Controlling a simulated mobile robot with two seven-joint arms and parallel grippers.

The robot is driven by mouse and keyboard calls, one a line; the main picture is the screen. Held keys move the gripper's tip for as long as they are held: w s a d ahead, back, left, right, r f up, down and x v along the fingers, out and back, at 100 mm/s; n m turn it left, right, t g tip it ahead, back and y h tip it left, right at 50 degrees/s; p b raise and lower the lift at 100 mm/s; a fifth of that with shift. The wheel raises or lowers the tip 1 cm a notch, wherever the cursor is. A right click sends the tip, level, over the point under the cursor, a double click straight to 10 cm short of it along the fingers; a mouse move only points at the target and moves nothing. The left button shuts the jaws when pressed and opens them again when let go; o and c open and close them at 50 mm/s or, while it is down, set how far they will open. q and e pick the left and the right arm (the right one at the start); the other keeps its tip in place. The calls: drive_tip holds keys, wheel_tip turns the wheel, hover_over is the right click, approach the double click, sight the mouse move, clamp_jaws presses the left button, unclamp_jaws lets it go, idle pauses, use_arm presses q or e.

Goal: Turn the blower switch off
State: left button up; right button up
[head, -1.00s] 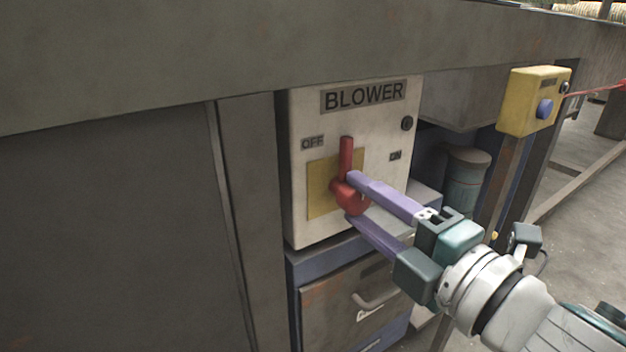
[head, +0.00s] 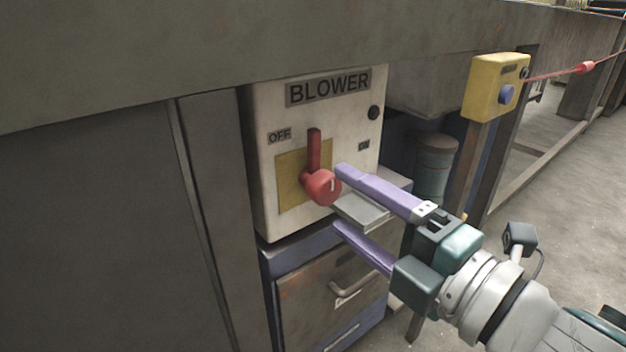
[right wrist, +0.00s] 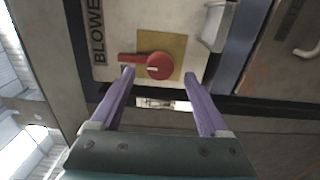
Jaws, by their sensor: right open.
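The blower switch is a red rotary handle (head: 322,187) on a yellow plate (head: 291,187), set in a white box (head: 268,212) labelled BLOWER. Its lever points up, between the OFF label (head: 279,136) on the left and the ON label (head: 363,146) on the right. My right gripper (head: 340,197) is open, its two purple fingers apart, just right of the red knob. In the right wrist view the red knob (right wrist: 159,66) shows ahead of and between the open fingers (right wrist: 158,75), with nothing held. My left gripper is not in view.
A yellow box with a blue button (head: 507,94) stands on a post at the right, with a red cord running from it. A grey beam (head: 200,50) overhangs the box. A cabinet with a handle (head: 352,288) is below. Open floor lies at right.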

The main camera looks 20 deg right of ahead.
drive_tip(key=v, duration=0.6)
drive_tip(key=shift+s+d+p, duration=0.15)
drive_tip(key=shift+s+p, duration=0.25)
